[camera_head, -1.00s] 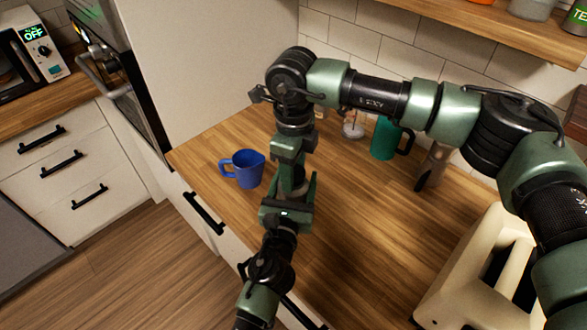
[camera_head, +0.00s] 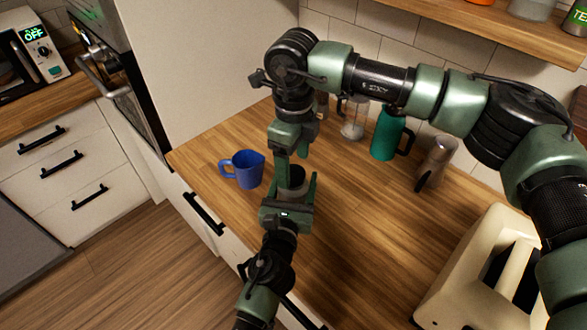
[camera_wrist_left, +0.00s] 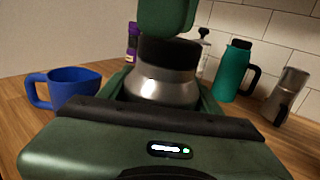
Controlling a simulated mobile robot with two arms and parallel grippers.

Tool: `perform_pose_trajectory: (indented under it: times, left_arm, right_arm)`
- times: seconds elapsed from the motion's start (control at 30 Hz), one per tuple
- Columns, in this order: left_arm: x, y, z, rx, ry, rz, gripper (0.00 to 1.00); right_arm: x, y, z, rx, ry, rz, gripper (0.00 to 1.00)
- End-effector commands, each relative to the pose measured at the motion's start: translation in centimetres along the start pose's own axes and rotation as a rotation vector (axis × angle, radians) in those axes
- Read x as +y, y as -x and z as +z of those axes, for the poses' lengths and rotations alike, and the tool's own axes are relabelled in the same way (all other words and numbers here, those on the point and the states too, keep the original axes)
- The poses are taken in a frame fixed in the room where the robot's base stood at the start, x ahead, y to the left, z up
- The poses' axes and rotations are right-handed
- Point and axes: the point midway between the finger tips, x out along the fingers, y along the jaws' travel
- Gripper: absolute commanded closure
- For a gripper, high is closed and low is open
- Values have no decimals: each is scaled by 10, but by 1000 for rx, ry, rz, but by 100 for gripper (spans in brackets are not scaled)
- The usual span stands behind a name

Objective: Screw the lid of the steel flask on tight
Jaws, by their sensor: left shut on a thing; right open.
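The steel flask (camera_wrist_left: 160,88) stands upright between the fingers of my left gripper (camera_head: 288,200), which is shut on its body. The black lid (camera_wrist_left: 168,53) sits level on the flask's neck; it shows as a dark round top in the head view (camera_head: 291,173). How tightly it sits I cannot tell. My right gripper (camera_head: 292,156) points down over the lid with its fingers apart, open. In the left wrist view a green finger (camera_wrist_left: 166,18) of it covers part of the lid's top. The flask's lower body is hidden by my left gripper.
A blue pitcher (camera_head: 248,170) stands left of the flask. Behind and right are a glass press (camera_head: 353,126), a teal jug (camera_head: 384,136) and a metal moka pot (camera_head: 437,158). A cream toaster (camera_head: 478,265) is at the front right. The counter (camera_head: 350,235) between is clear.

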Motion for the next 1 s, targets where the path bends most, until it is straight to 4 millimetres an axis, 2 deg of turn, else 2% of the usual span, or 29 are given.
perform_pose_trajectory:
  times: [0.03,0.2,0.4,0.57,0.83,0.87,0.9,0.93,1.0]
  left_arm:
    - [0,0,0,0,0,0,100]
    - [0,0,0,0,0,0,100]
    - [0,0,0,0,0,0,100]
    - [0,0,0,0,0,0,100]
    - [0,0,0,0,0,0,100]
    - [0,0,0,0,0,0,28]
    - [0,0,0,0,0,0,17]
    - [0,0,0,0,0,0,11]
    - [0,0,0,0,0,0,11]
  right_arm:
    - [-1,13,1,-3,0,-3,27]
    - [-1,50,1,-3,0,-3,27]
    - [0,80,0,-1,0,-1,27]
    - [0,89,0,0,1,0,27]
    - [0,90,0,0,0,0,27]
    - [0,90,0,0,0,0,27]
    - [0,90,0,0,0,0,27]
    - [0,90,0,0,0,0,27]
    - [0,90,0,0,0,0,27]
